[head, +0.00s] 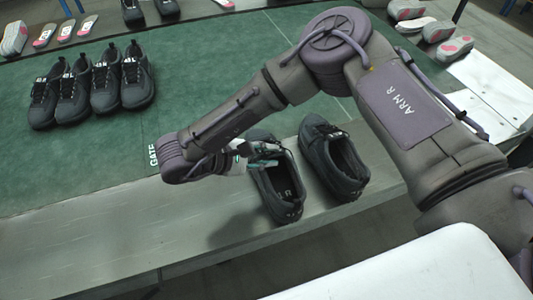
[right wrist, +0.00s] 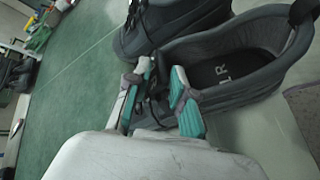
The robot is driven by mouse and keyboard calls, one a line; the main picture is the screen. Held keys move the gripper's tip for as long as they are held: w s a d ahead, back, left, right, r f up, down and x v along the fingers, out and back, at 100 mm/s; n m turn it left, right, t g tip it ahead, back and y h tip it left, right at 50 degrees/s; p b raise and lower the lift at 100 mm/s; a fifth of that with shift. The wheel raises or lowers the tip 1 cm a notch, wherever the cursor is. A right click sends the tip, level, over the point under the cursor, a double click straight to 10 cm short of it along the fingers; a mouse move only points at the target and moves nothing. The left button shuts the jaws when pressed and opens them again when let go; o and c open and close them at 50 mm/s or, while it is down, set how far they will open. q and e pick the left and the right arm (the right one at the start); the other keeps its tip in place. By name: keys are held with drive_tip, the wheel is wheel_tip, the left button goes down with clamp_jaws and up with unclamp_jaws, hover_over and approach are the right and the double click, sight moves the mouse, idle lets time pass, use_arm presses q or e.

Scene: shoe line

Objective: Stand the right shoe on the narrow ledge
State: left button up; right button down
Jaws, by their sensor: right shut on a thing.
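A dark grey shoe (head: 287,205), with an R visible on its insole, is upright over the narrow grey metal ledge (head: 130,240), its heel toward the near edge. It also shows in the right wrist view (right wrist: 262,92). My right gripper (head: 262,155) is shut on its laced upper; the teal fingertips (right wrist: 165,100) are at the laces. I cannot tell whether the sole touches the ledge. A second dark shoe (head: 345,178) stands just to the right, close alongside; it shows behind in the right wrist view (right wrist: 175,22). My left gripper is not in view.
Several dark shoes (head: 105,90) stand in a row on the green mat (head: 200,95). Pale insoles (head: 65,32) lie at the back left, more soles (head: 455,47) at the back right. The ledge is clear to the left; its near edge drops off.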

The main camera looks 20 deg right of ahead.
drive_tip(key=c, duration=1)
unclamp_jaws()
drive_tip(key=b+v, duration=0.1)
drive_tip(key=v, duration=1.1)
drive_tip(key=shift+r, duration=0.1)
